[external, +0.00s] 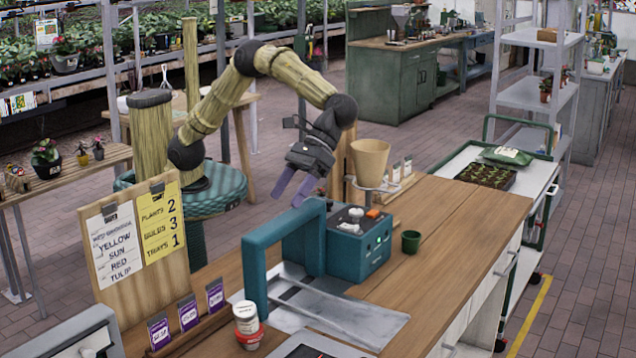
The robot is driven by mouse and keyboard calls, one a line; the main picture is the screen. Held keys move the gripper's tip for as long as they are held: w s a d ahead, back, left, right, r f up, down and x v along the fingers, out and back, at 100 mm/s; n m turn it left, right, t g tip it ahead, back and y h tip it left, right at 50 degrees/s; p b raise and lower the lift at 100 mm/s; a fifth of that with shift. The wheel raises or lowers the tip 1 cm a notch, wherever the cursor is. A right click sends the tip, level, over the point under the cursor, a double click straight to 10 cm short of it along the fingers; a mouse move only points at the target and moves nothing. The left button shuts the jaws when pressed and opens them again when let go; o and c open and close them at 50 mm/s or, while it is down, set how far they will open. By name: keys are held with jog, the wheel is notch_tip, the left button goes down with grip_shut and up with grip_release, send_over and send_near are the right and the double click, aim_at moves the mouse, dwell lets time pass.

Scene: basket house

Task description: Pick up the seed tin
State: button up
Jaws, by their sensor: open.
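My gripper (287,198) is open and empty, with its two purple fingers pointing down. It hangs in the air, in the picture just above the left end of the teal machine (350,250) on the wooden counter. A small white and red round container (247,322) stands at the near edge of the counter, below and left of my gripper and well apart from it. It may be the seed tin, but its label is too small to read.
A teal arch (256,285) rises above a metal plate (345,318). A sign board (140,240) and purple cards (188,312) stand left. The counter's right side (465,215) is clear.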

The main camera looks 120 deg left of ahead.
jog(key=shift+w+d+r+n+g+h+b, duration=0.6)
jog(key=shift+w+n+g+h+b, duration=0.5)
jog(key=shift+w+n+h, duration=1)
notch_tip(320, 180, down, 17)
jog(key=w+m, duration=0.1)
jog(key=shift+d+r, duration=0.1)
jog(key=p, duration=0.4)
send_near(247, 318)
jog(key=s+d+f, duration=0.2)
jog(key=s+f, duration=0.1)
jog(key=shift+s+d+b, duration=0.1)
jog(key=shift+d+b, duration=0.05)
jog(key=shift+b, duration=0.15)
